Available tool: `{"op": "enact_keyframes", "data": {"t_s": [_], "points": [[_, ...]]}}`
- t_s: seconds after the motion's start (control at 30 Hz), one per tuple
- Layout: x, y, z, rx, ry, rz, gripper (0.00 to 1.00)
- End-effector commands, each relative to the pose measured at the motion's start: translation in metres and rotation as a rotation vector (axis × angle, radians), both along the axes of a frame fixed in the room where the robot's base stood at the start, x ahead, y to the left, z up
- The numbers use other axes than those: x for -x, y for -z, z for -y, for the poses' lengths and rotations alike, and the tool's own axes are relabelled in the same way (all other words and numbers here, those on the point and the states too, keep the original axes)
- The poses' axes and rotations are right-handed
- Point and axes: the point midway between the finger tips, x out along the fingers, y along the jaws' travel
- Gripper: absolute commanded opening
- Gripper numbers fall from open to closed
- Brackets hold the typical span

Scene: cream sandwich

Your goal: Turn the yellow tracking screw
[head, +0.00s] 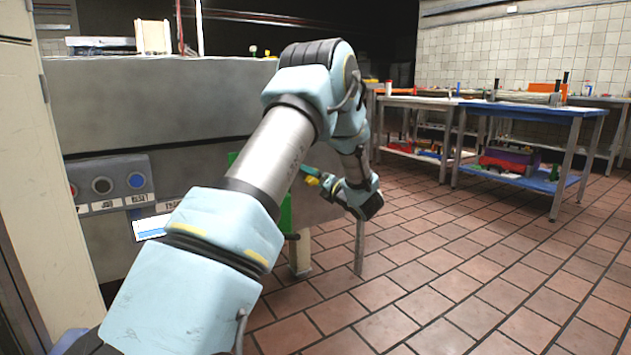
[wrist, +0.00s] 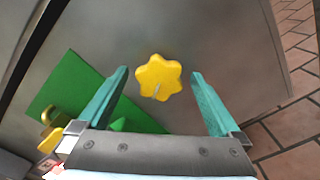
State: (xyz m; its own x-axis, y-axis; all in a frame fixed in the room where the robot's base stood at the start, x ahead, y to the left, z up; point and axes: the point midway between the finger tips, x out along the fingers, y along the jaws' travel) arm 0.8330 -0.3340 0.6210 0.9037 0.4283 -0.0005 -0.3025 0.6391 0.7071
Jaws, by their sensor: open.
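The yellow tracking screw (wrist: 158,77) is a lobed knob on the grey machine panel, seen in the wrist view. My gripper (wrist: 160,78) is open, with one teal finger to the left of the knob and one to the right. In this view the knob shows between and slightly beyond the fingertips, with a gap on both sides; I cannot tell the remaining distance in depth. In the head view, my gripper (head: 312,176) is by the side of the machine, partly hidden by my arm. The knob cannot be made out clearly there.
A green plate (wrist: 75,100) with a second yellow part (wrist: 50,138) lies left of the knob. The grey machine (head: 150,105) carries a button panel (head: 112,184). A blue table (head: 525,108) stands at the right. The tiled floor (head: 450,270) between is clear.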

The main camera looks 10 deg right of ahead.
Motion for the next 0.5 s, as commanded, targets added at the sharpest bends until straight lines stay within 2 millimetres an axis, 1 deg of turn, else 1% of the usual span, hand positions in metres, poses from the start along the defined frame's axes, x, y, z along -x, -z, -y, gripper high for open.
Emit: {"op": "enact_keyframes", "data": {"t_s": [0.23,0.27,0.5], "points": [[-0.0007,-0.0002,-0.0002,0.0,0.0,0.0,1.0],[-0.0007,-0.0002,-0.0002,0.0,0.0,0.0,0.98],[-0.0005,-0.0002,-0.0002,0.0,0.0,0.0,0.71]]}}
